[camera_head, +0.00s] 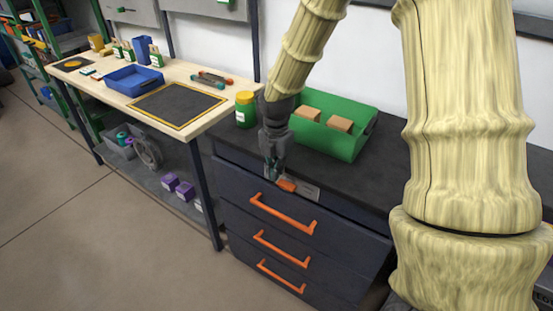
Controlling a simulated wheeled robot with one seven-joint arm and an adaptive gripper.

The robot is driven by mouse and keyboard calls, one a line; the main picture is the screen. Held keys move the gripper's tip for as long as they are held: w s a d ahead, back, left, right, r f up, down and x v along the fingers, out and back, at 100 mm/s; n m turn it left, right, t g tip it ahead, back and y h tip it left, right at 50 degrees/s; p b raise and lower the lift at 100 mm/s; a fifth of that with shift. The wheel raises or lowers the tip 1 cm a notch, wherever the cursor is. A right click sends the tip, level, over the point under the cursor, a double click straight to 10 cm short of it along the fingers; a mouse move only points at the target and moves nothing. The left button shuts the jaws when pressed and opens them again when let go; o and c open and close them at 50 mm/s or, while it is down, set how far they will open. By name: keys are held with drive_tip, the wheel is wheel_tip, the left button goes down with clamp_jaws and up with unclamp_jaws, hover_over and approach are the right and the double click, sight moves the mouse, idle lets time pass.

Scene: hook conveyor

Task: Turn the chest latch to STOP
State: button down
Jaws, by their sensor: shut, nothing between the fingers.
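The dark chest (235,210) stands in the middle, with several drawers that have orange handles. At its upper front edge is a grey latch plate (308,192) with an orange latch lever (286,185). Any lettering on the plate is too small to read. My gripper (273,175) points down at the chest's top front edge, at the left end of the orange lever. Its fingers are shut with nothing between them. I cannot tell whether they touch the lever. The gripper hides part of the plate's left side.
A green bin (345,147) with cardboard boxes stands on the chest top, beside a yellow-green jar (245,110). A wooden workbench (205,118) with a blue tray (134,80) and a dark mat is at left. Floor before the chest is clear.

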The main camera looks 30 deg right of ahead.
sight(287, 185)
drive_tip(key=shift+f, duration=2.05)
drive_tip(key=shift+p, duration=0.7)
